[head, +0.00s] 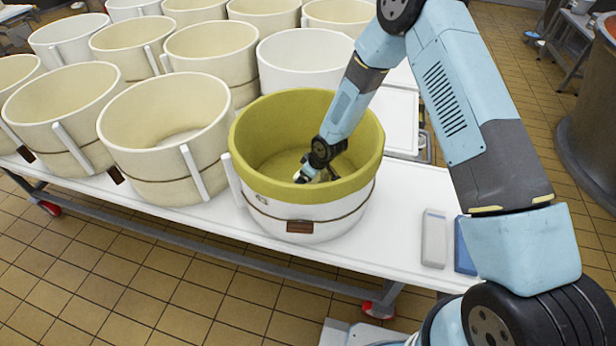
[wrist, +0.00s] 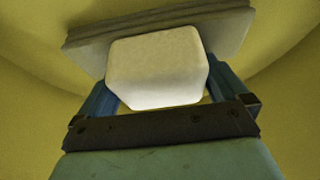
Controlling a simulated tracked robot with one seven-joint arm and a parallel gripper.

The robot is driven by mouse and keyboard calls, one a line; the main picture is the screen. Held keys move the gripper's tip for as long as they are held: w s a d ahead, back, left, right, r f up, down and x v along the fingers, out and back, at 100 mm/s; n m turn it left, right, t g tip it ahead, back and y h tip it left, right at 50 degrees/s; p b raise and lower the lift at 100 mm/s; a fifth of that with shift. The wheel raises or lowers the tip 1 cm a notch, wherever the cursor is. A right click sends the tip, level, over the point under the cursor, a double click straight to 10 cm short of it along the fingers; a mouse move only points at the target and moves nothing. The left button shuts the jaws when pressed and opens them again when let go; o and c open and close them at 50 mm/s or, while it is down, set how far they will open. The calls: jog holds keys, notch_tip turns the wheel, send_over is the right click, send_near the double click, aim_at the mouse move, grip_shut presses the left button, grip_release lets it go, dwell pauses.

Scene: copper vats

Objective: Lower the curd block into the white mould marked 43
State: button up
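The curd block (wrist: 157,68) is a cream-white block with rounded edges, seen in the wrist view between the two blue fingers of my gripper (wrist: 160,92). The fingers lie against its sides. In the head view my gripper (head: 318,174) reaches down inside a large round mould (head: 310,222), which is white outside below a broad olive-yellow rim band and olive-yellow inside. A brown plate is on its front; I cannot read a number on it. The block is mostly hidden there by the gripper. Whether it touches the mould's floor cannot be told.
A pale layered slab (wrist: 225,30) shows beyond the block in the wrist view. Several cream moulds (head: 165,135) stand left and behind on the white table (head: 400,215). A grey-white item (head: 434,238) and a blue item (head: 464,247) lie to the right.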

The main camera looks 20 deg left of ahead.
jog(key=v, duration=1.3)
jog(key=shift+d+r, duration=0.2)
jog(key=shift+r, duration=0.1)
jog(key=shift+r, duration=0.1)
jog(key=d+r+m+t+h, duration=0.2)
jog(key=d+r+m, duration=0.1)
jog(key=d+r, duration=1)
jog(key=d+r+m+t+h, duration=0.1)
jog(key=d+r+m+h, duration=0.15)
jog(key=d+r, duration=1)
jog(key=s+d+r+m, duration=0.3)
jog(key=s+d+r, duration=0.1)
jog(key=s, duration=0.3)
jog(key=s+d+r+m, duration=0.3)
jog(key=s+d+r, duration=0.1)
jog(key=s+r, duration=0.3)
jog(key=s+d+r+m+t, duration=0.1)
jog(key=s+d+r+m, duration=0.2)
jog(key=s, duration=0.6)
notch_tip(320, 180, up, 3)
jog(key=shift+d, duration=1)
